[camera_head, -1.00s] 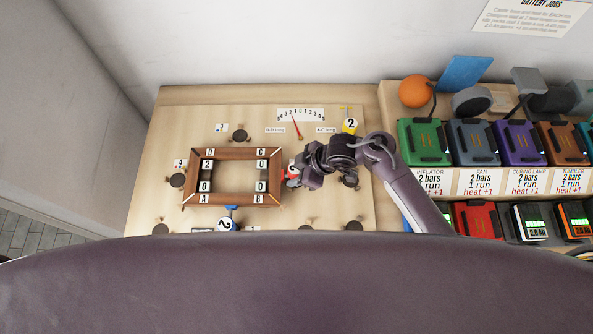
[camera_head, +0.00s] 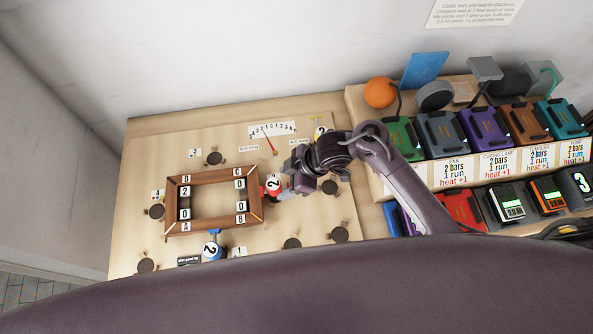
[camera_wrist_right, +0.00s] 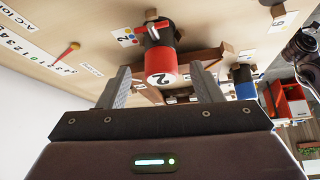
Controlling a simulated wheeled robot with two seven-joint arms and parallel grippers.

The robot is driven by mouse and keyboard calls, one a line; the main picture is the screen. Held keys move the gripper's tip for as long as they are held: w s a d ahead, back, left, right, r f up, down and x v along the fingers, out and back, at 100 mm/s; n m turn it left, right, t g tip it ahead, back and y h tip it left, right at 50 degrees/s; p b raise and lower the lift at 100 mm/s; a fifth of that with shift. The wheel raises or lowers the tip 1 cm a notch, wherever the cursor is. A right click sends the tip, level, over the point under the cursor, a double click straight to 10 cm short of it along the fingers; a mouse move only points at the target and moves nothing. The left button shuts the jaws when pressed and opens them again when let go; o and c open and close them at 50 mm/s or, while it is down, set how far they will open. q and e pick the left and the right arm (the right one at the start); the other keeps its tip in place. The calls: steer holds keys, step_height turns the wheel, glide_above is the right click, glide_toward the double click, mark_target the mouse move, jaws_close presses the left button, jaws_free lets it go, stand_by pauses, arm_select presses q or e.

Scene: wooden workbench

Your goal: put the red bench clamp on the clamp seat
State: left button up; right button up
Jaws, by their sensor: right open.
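My right gripper (camera_head: 285,188) is open close to the clamp's right. In its wrist view the two grey fingers (camera_wrist_right: 160,80) stand apart on either side of the clamp; I cannot tell whether they touch it. Several dark round pads (camera_head: 214,158) sit around the frame; I cannot tell which is the clamp seat. My left gripper is not seen.
A blue clamp (camera_head: 213,247) is at the frame's near side. A yellow one (camera_head: 320,133) stands at the back right. A dial with a red needle (camera_head: 270,144) lies behind the frame. Shelves of coloured battery packs (camera_head: 480,130) fill the right. The board's left side is mostly clear.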

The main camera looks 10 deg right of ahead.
steer(key=v, duration=0.6)
steer(key=shift+s, duration=0.1)
stand_by(0.4)
